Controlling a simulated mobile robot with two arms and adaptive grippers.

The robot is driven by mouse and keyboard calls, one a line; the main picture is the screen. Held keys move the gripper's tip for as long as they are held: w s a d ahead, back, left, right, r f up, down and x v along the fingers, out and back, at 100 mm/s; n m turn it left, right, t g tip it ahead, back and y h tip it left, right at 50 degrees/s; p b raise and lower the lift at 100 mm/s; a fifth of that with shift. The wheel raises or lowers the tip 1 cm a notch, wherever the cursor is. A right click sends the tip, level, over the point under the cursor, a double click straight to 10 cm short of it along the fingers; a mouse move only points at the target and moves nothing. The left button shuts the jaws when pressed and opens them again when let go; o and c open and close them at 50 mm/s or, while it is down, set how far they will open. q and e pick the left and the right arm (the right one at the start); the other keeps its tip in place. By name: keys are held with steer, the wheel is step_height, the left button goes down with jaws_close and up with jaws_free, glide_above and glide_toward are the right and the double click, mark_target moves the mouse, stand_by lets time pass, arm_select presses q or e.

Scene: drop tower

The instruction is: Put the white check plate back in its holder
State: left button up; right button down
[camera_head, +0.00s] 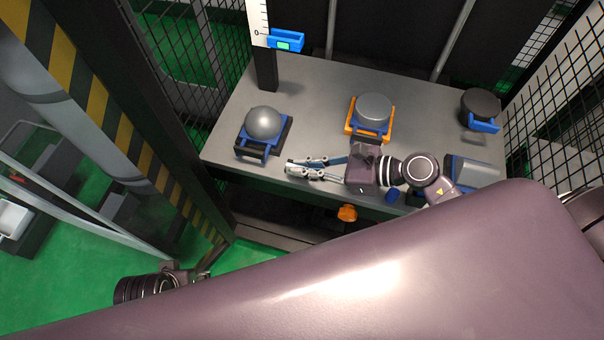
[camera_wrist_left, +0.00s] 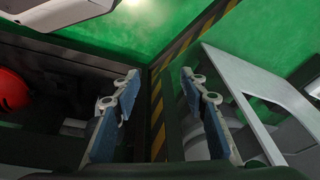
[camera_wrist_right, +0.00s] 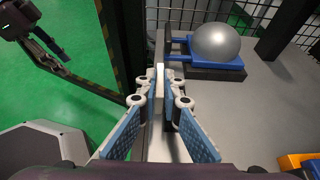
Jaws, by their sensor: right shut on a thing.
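The white check plate (camera_wrist_right: 159,78) shows edge-on as a thin pale strip between the fingers in the right wrist view. My right gripper (camera_wrist_right: 160,92) is shut on it. In the head view my right gripper (camera_head: 318,168) is above the front part of the grey table, and only a small pale end of the plate (camera_head: 291,169) shows at its tips. I cannot tell which thing is the plate's holder.
On the grey table (camera_head: 325,95) stand a silver ball on a blue cradle (camera_head: 264,150), a grey cylinder on an orange cradle (camera_head: 372,135) and a dark cylinder with a blue cradle (camera_head: 484,125). A scale post (camera_head: 258,20) stands behind. Mesh walls flank the table.

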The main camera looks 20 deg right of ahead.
steer(key=shift+w+d+f+b, duration=0.1)
steer(key=shift+w+d+b, duration=0.15)
steer(key=shift+w+d, duration=0.25)
steer(key=shift+w+d+b, duration=0.25)
steer(key=shift+w+d, duration=0.05)
steer(key=shift+w, duration=0.35)
steer(key=shift+f+b, duration=0.45)
steer(key=shift+f, duration=0.1)
arm_select(q)
steer(key=b+v, duration=0.1)
steer(key=v, duration=0.5)
arm_select(e)
steer(key=shift+f, duration=0.6)
arm_select(q)
steer(key=shift+w+a+f, duration=0.1)
steer(key=shift+w, duration=0.05)
arm_select(e)
steer(key=shift+f, duration=0.15)
steer(key=c, duration=2)
jaws_free()
steer(key=shift+s+d, duration=0.1)
steer(key=v, duration=0.7)
steer(key=shift+s+d, duration=0.1)
